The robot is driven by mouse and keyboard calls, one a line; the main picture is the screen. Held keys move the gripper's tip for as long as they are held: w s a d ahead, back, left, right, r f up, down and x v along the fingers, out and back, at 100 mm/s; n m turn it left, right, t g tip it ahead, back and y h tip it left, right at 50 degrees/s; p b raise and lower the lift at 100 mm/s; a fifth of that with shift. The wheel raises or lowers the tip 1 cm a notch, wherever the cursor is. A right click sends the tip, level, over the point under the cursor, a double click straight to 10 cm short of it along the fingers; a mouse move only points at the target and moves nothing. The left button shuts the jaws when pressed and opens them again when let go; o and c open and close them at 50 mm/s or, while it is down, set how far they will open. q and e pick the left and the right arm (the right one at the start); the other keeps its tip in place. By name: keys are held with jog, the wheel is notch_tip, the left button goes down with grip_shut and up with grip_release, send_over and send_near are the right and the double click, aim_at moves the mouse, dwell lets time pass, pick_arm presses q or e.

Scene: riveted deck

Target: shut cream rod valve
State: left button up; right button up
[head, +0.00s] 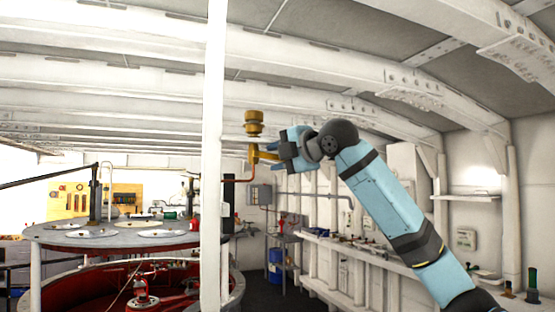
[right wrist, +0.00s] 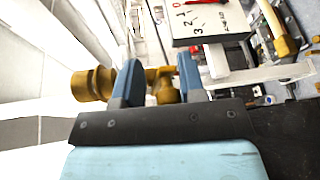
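A brass valve body (head: 253,122) hangs high near the white post in the head view, with a yellow-brass lower part (head: 256,153) under it. My right gripper (head: 277,152) is beside this lower part. In the right wrist view, the brass fitting (right wrist: 95,84) lies left of the fingers, and a brass piece (right wrist: 163,90) shows between or behind them. The right gripper (right wrist: 158,72) has its fingers apart; I see no clear grip. A cream-tan rod (right wrist: 273,22) slants at upper right; I cannot tell whether it belongs to the valve. My left gripper is not in view.
A white vertical post (head: 214,180) stands just left of the valve. A numbered white plate (right wrist: 208,24) with a red pointer (right wrist: 207,2) lies beyond the fingers. A round grey table (head: 60,234) is at left, and a blue barrel (head: 275,264) stands behind.

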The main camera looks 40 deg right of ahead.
jog(key=shift+s+d+r, duration=0.1)
jog(key=shift+d+r, duration=0.05)
jog(key=shift+r, duration=0.15)
